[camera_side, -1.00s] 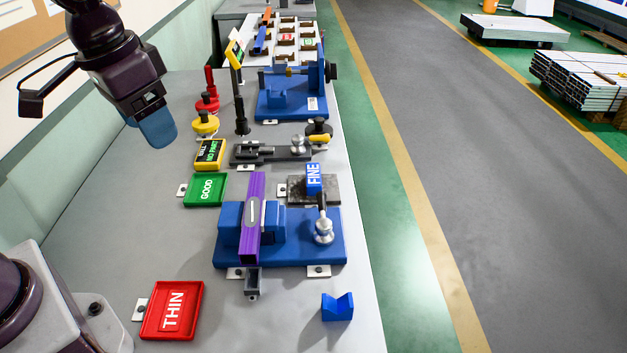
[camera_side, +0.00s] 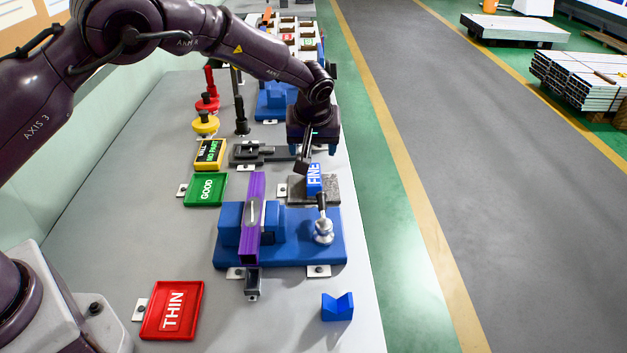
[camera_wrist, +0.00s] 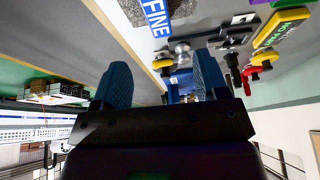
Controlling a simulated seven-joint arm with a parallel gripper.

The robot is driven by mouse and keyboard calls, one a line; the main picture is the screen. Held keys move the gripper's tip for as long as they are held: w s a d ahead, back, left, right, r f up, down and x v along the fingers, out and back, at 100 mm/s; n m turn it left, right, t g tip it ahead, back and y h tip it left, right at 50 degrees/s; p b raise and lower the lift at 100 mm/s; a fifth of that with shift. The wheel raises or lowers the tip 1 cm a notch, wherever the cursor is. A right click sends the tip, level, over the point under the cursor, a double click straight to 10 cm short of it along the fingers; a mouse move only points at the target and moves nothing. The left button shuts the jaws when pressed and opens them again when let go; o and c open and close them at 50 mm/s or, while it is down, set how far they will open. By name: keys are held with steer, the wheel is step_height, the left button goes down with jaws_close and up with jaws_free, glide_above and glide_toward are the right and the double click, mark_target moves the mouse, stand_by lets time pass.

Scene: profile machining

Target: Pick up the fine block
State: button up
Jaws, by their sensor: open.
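The fine block (camera_side: 314,180) is blue with white "FINE" lettering and stands on a dark grey plate (camera_side: 328,190) right of the middle of the bench. In the wrist view the fine block (camera_wrist: 156,17) shows at the top, beyond the fingers and apart from them. My gripper (camera_side: 312,147) hangs just behind the block in the side view, over the far side of its plate. Its two blue fingers (camera_wrist: 163,85) are spread apart in the wrist view, with nothing between them. The arm's wrist partly hides the fingers in the side view.
A blue fixture (camera_side: 290,245) holding a purple profile (camera_side: 252,215) and a silver knob (camera_side: 323,232) stand in front of the block. A red THIN tray (camera_side: 172,310) and blue V-block (camera_side: 337,306) are nearer, with clear bench between.

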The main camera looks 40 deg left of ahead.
mark_target(314, 175)
steer(key=x, duration=0.7)
steer(key=shift+f, duration=0.3)
steer(key=shift+x, duration=2.75)
steer(key=shift+w+d, duration=0.15)
steer(key=c, duration=1.1)
steer(key=shift+o, duration=0.2)
steer(key=shift+r, duration=0.1)
